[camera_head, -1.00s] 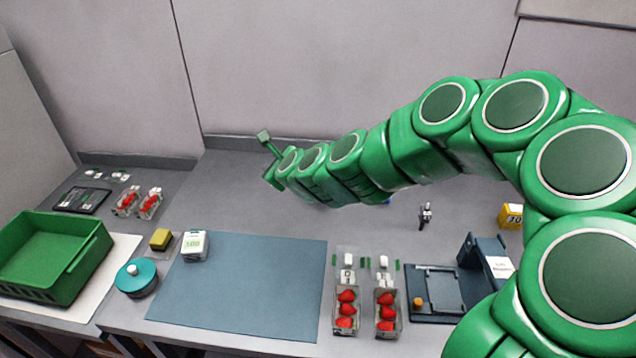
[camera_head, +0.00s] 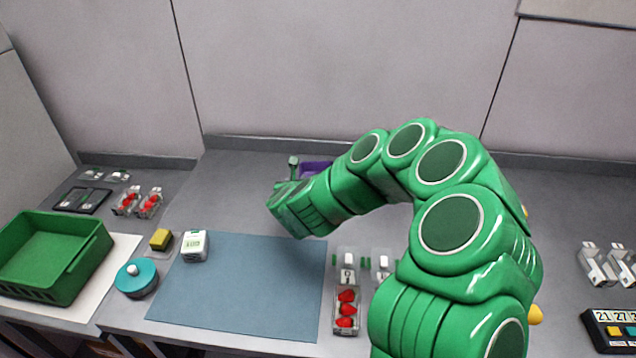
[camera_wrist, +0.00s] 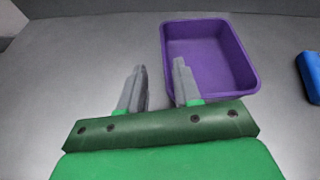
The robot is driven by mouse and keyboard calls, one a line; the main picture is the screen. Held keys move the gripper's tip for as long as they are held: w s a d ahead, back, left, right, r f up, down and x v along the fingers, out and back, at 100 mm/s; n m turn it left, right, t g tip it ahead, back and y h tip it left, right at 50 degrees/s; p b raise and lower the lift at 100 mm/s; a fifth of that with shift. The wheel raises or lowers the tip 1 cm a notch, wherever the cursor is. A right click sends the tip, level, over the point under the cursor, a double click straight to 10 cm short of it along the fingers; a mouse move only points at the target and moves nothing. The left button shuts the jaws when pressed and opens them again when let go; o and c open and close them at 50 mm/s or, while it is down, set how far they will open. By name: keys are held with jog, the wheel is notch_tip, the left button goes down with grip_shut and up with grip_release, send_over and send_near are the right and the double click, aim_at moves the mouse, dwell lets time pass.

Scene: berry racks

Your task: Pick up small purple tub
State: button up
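The small purple tub (camera_wrist: 225,70) stands upright and looks empty in the wrist view, just beyond and to the right of my fingertips. In the head view only a part of the purple tub (camera_head: 316,167) shows behind my arm, near the back of the table. My gripper (camera_wrist: 160,70) is open, its two grey fingers apart with bare grey table between them. The right fingertip overlaps the tub's left wall in the picture; I cannot tell whether they touch.
A blue object (camera_wrist: 311,75) lies right of the tub in the wrist view. A blue-grey mat (camera_head: 240,290), a white labelled box (camera_head: 195,246) and a berry punnet (camera_head: 345,318) are nearer the front. A green crate (camera_head: 60,292) stands at left. The back wall is close behind.

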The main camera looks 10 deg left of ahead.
jog(key=shift+d+x, duration=0.25)
jog(key=shift+x, duration=0.8)
jog(key=shift+d+x, duration=0.2)
jog(key=shift+x, duration=0.9)
jog(key=shift+w+a+f, duration=0.1)
jog(key=shift+w+f, duration=0.2)
jog(key=shift+w, duration=0.25)
jog(key=shift+c, duration=0.2)
grip_shut()
